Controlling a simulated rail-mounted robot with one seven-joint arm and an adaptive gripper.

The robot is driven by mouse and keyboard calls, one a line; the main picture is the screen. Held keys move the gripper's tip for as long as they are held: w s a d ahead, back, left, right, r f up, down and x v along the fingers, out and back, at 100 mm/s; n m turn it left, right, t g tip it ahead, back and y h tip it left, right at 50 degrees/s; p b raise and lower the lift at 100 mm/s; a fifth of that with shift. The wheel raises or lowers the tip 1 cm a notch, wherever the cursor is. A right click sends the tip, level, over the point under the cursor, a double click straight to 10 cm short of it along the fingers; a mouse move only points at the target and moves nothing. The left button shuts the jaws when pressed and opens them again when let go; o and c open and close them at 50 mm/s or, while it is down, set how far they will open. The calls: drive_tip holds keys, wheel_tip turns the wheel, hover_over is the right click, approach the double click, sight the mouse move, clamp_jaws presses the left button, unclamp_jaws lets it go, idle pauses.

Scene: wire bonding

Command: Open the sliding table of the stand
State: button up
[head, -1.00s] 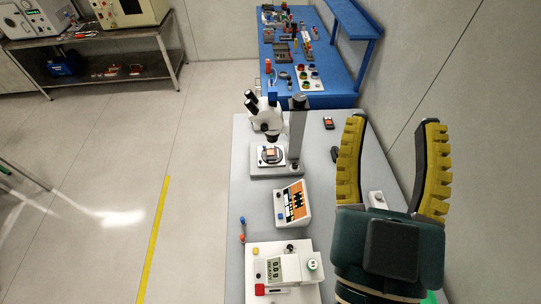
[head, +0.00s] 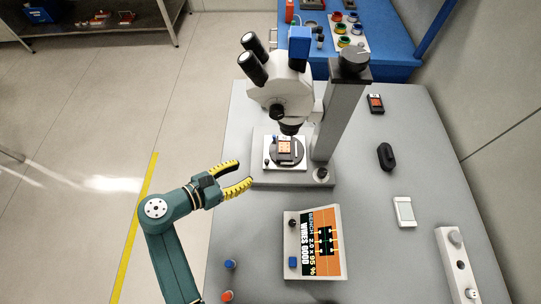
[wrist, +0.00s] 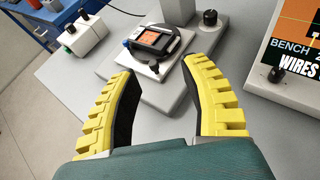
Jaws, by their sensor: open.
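The microscope stand in the head view has a grey base (head: 300,179), a tall column (head: 343,112) and a white microscope head (head: 283,85). The sliding table (head: 299,165) is a white plate on the base, under the lens. It carries a dark round holder with an orange chip (head: 285,147). A small black knob (head: 267,163) is at its near-left corner; the knob also shows in the wrist view (wrist: 154,68). My gripper (head: 245,172) is open and empty, left of the plate, its fingers pointing at the knob side. In the wrist view my gripper (wrist: 162,70) has the knob beyond and between its fingertips.
A display unit (head: 315,243) with an orange panel stands in front of the stand. Blue (head: 230,264) and orange (head: 227,296) small items lie at the table's left edge. A white device (head: 404,212), a black item (head: 386,157) and a power strip (head: 456,262) are on the right.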

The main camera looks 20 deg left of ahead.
sight(266, 162)
drive_tip(key=s+a+f+n+b, duration=0.1)
drive_tip(key=s+a+f, duration=0.2)
drive_tip(key=f, duration=0.1)
drive_tip(key=shift+y, duration=0.6)
drive_tip(key=b+x, duration=0.1)
drive_tip(key=x, duration=0.4)
drive_tip(key=r+b+x, duration=0.1)
drive_tip(key=b+x, duration=0.1)
drive_tip(key=x, duration=0.3)
drive_tip(key=b+x, duration=0.1)
drive_tip(key=x, duration=0.5)
drive_tip(key=shift+w+d+r+b, duration=0.15)
drive_tip(key=shift+w+r+b, duration=0.15)
drive_tip(key=shift+w+b, duration=0.1)
drive_tip(key=shift+o, duration=0.2)
drive_tip(key=shift+s, duration=0.1)
clamp_jaws()
